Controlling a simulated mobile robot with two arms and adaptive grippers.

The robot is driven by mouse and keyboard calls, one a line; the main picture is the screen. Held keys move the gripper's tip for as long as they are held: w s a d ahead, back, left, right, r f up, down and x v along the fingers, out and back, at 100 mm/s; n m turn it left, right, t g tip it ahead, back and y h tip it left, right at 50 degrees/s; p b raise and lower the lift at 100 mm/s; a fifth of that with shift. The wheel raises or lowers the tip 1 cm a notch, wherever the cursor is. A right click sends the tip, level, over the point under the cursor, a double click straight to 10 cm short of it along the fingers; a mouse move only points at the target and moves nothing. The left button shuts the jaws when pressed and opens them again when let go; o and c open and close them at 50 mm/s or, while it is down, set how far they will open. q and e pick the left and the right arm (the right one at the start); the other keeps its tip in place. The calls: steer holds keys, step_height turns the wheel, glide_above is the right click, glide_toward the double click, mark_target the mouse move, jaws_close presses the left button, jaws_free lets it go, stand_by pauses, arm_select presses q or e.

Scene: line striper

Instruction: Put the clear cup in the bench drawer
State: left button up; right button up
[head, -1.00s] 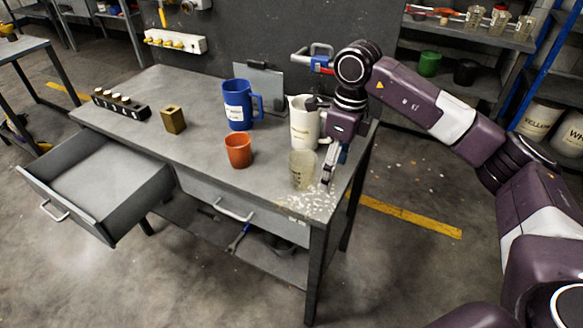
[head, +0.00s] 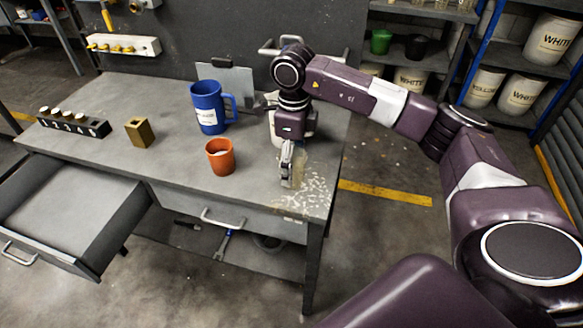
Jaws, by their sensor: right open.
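The clear cup (head: 299,167) stands upright near the right end of the workbench, beside a patch of white flecks. My right gripper (head: 287,178) points down at the cup, its fingers open and covering part of it. I cannot tell whether they touch the cup. The bench drawer (head: 72,262) at the left is pulled out, and its visible floor is empty. My left gripper is not in view.
A white jug (head: 272,128) is partly hidden behind my right gripper. An orange cup (head: 220,158), a blue mug (head: 207,108), a brass block (head: 139,132) and a black numbered rack (head: 73,124) stand on the bench (head: 180,160). A second drawer (head: 240,212) is shut.

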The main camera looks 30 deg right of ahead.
step_height(320, 180, down, 3)
steer(key=shift+a+r, duration=0.15)
steer(key=shift+r, duration=0.05)
steer(key=shift+f+p, duration=0.3)
steer(key=shift+f, duration=0.15)
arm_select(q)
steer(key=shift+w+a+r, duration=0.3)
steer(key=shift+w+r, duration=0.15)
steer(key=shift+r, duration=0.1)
arm_select(e)
steer(key=c, duration=1.4)
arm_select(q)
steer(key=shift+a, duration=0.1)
arm_select(e)
steer(key=shift+w+r, duration=0.1)
steer(key=shift+r, duration=0.05)
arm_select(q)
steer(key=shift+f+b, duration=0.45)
arm_select(e)
step_height(320, 180, up, 20)
